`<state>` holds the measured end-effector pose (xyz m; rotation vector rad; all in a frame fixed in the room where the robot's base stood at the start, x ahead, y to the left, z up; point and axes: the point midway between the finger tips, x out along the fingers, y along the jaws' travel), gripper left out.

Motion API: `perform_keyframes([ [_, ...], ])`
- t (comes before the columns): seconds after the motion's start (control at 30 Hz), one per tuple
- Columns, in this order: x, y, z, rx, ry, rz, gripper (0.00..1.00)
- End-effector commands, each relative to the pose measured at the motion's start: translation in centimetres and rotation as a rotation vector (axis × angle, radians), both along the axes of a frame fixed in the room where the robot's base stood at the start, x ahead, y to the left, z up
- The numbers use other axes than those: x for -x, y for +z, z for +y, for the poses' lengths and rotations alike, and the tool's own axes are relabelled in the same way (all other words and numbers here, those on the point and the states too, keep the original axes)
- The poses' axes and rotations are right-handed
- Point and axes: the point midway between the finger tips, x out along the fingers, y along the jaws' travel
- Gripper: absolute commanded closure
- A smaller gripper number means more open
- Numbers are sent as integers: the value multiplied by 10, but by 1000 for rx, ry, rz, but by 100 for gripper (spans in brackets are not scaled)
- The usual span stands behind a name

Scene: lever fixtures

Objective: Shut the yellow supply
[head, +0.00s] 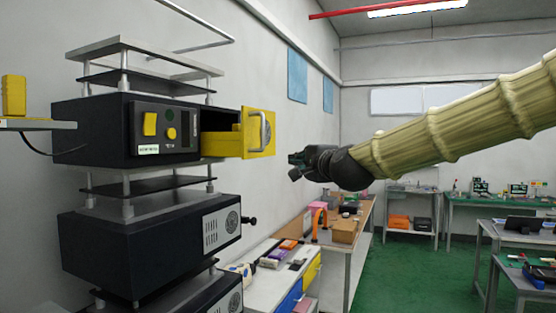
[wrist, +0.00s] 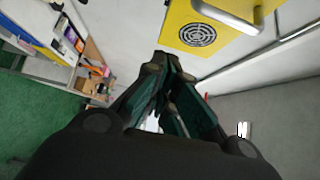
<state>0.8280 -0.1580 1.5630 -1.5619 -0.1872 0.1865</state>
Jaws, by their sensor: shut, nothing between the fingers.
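The yellow supply is a yellow-fronted drawer unit (head: 258,133) with a metal handle, pulled out of the upper black cabinet (head: 90,133). Its yellow side and dark inside show. In the wrist view, its yellow front (wrist: 200,32) with a round vent grille and part of the handle (wrist: 235,15) is at the top. My gripper (head: 295,166) is to the right of the drawer front and a little lower, apart from it. In the wrist view my gripper's fingers (wrist: 172,85) are together and empty, below the yellow front.
A second black cabinet (head: 120,240) with a vent and a black knob stands below. A yellow block sits on a grey shelf (head: 40,124) at left. A bench with boxes (head: 343,232) runs along the wall behind.

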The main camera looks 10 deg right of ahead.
Motion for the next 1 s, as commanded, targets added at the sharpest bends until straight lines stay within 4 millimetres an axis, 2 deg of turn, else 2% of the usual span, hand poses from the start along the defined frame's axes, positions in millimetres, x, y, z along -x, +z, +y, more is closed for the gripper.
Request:
perform_keyframes([
  [0.27, -22, 2, 6, 0, 0, 1, 100],
  [0.87, -98, 3, 24, 1, 0, 1, 100],
  [1.0, -106, 3, 40, 2, 1, 1, 100],
])
